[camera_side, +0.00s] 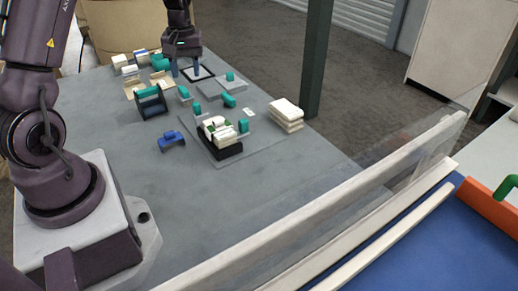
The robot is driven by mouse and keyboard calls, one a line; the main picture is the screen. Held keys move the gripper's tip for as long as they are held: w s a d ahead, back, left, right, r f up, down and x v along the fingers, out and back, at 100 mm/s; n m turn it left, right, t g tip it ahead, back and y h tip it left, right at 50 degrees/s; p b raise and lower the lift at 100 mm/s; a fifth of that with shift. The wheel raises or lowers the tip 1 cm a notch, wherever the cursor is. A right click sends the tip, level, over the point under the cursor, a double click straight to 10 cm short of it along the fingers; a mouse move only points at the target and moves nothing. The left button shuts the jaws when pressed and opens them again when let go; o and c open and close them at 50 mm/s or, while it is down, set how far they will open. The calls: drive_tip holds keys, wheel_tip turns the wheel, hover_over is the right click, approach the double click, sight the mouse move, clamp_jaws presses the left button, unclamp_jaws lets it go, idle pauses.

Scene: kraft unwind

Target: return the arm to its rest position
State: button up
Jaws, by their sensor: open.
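My gripper (186,71) is at the far end of the grey table (290,165), pointing down with its two blue fingers apart. It is open with nothing between the fingers. The fingertips are low, over or beside a dark square frame (207,73); I cannot tell whether they touch anything. My arm reaches up out of the top of the picture, so its upper part is hidden.
Near the table's middle, a black holder (228,152) with cream and green parts stands on a grey plate (250,150). A blue piece (171,140), a dark rack (151,103) and a cream stack (286,114) stand around it. A green post (316,60) rises behind. The table's near part is clear.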

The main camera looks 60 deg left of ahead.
drive_tip(key=s+d+r+m+t, duration=0.2)
drive_tip(key=s+d+r+m, duration=0.2)
drive_tip(key=d, duration=0.4)
drive_tip(key=s+d+r+m+t, duration=0.2)
drive_tip(key=s+d+r+m, duration=0.2)
drive_tip(key=d+r, duration=0.3)
drive_tip(key=s+d+r+m+t, duration=0.2)
drive_tip(key=s+d+r+m, duration=0.3)
drive_tip(key=d, duration=0.6)
drive_tip(key=shift+r, duration=0.35)
